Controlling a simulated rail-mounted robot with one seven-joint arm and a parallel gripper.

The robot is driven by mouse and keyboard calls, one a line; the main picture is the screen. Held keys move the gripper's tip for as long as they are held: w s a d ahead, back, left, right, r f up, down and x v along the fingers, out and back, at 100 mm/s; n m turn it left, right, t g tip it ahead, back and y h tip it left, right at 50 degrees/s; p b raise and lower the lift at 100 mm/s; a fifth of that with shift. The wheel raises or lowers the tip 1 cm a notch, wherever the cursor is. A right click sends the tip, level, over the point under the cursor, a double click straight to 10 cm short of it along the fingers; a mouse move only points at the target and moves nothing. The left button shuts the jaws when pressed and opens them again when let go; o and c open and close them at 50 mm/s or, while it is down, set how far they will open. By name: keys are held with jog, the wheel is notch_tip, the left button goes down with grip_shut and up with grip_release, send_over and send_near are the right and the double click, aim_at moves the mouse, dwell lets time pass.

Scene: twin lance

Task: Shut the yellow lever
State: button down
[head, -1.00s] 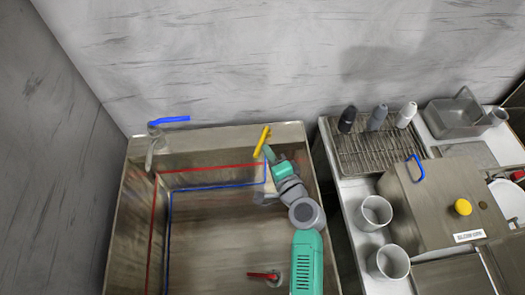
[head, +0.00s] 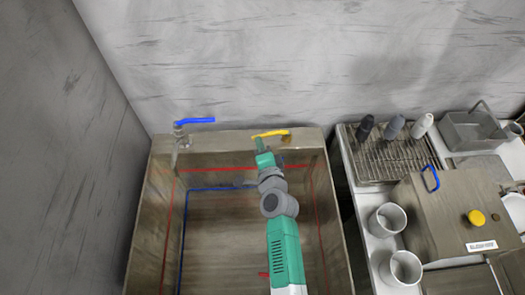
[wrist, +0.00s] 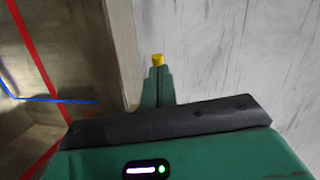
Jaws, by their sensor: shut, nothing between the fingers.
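The yellow lever (head: 270,133) is at the sink's back rim in the head view, lying nearly sideways along the rim. My gripper (head: 260,145) is shut and empty, just in front of the lever's left end. In the wrist view, my green fingers (wrist: 157,76) are together, and a small yellow end of the lever (wrist: 157,58) shows right beyond their tips. Whether they touch it, I cannot tell. The rest of the lever is hidden there.
A blue lever (head: 195,121) stands on the rim's left. Red and blue lines run inside the sink (head: 225,143). To the right are a rack with bottles (head: 378,160), two white cups (head: 388,219) and a box with a yellow knob (head: 476,217).

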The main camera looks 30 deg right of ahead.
jog(key=shift+w+b, duration=0.45)
jog(key=shift+w, duration=0.75)
jog(key=shift+f, duration=0.15)
jog(key=s+a+r+p, duration=0.2)
jog(key=s+a+p, duration=0.4)
jog(key=a+p, duration=0.5)
jog(key=shift+a+r, duration=0.15)
jog(key=shift+a, duration=0.05)
